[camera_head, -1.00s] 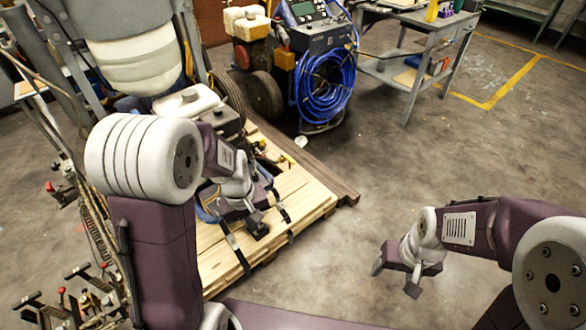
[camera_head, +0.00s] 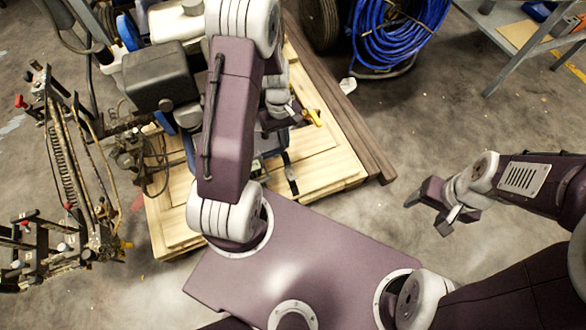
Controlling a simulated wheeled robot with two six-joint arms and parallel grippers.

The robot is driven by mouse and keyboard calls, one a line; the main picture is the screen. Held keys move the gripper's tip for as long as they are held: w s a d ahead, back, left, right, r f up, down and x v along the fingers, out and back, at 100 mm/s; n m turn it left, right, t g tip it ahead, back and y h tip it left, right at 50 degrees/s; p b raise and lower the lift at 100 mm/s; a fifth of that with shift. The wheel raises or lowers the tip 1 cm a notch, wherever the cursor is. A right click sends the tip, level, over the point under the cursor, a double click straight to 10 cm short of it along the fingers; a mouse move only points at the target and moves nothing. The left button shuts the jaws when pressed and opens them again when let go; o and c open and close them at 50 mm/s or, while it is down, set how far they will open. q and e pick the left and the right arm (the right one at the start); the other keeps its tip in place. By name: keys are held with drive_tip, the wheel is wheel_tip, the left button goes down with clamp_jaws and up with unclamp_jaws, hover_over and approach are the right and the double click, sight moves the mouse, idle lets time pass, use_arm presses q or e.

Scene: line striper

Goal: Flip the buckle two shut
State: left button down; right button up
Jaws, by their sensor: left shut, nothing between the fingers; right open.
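A wooden pallet (camera_head: 330,170) lies under the line striper (camera_head: 160,75), in the middle left. A dark strap (camera_head: 289,172) crosses its planks just right of my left arm. A buckle cannot be clearly made out; other straps are hidden behind my arm. My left gripper (camera_head: 280,121) is shut and empty above the pallet, beyond that strap, partly hidden by my own arm. I cannot tell whether it touches anything. My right gripper (camera_head: 429,216) is open and empty over the bare floor, right of the pallet and apart from it.
A coil of blue hose (camera_head: 395,35) stands at the back. A grey metal table (camera_head: 525,40) is at the back right. Dark wooden beams (camera_head: 340,110) lie along the pallet's right side. A rack of levers and springs (camera_head: 70,185) stands at the left. The floor at right is clear.

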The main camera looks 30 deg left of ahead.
use_arm(q)
drive_tip(key=b, duration=0.6)
hover_over(292, 177)
drive_tip(key=w+a, duration=0.3)
wheel_tip(292, 177, down, 10)
drive_tip(key=shift+s+a+r, duration=0.1)
drive_tip(key=shift+s+a, duration=0.05)
drive_tip(key=shift+s+d+f+b, duration=0.85)
drive_tip(key=shift+d+f+b, duration=0.1)
drive_tip(key=shift+d+b, duration=0.15)
drive_tip(key=shift+s+d+f, duration=0.1)
drive_tip(key=shift+s+d, duration=0.15)
drive_tip(key=shift+d, duration=0.05)
